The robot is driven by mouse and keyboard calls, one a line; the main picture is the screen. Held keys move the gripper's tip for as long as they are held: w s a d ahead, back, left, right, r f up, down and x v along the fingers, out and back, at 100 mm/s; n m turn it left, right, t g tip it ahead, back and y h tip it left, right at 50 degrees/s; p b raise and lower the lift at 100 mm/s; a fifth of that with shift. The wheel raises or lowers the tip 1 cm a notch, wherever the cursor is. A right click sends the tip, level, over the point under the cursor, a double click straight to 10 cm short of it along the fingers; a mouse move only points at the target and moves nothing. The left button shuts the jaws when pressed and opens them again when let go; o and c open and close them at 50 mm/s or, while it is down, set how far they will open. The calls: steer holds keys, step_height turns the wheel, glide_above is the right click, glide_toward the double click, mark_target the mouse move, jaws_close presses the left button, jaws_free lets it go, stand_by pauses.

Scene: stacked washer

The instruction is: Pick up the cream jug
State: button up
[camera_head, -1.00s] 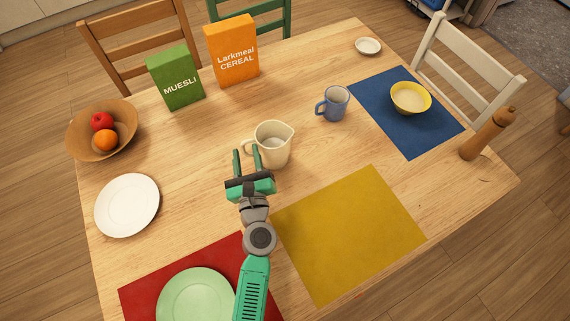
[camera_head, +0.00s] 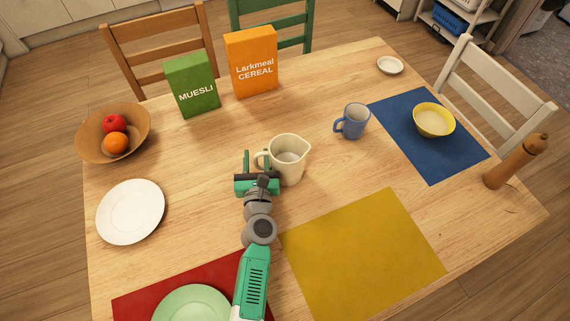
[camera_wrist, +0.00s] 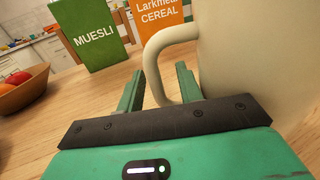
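The cream jug (camera_head: 289,160) stands upright on the table, with its handle on the left and its spout on the right. In the wrist view the jug (camera_wrist: 258,45) fills the right side and its handle (camera_wrist: 153,62) curves toward the middle. My gripper (camera_head: 257,162) is at the handle side of the jug, low over the table. In the wrist view its fingers (camera_wrist: 159,88) are apart, one left of the handle and the other within the loop's outline. A gap shows around the handle. I cannot tell whether either finger touches it.
A blue mug (camera_head: 352,121) stands right of the jug. The green muesli box (camera_head: 192,84) and orange cereal box (camera_head: 252,62) stand behind. A fruit bowl (camera_head: 88,148) and white plate (camera_head: 131,211) are at left. The yellow mat (camera_head: 362,255) is bare.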

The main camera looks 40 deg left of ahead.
jaws_close()
stand_by(1.4)
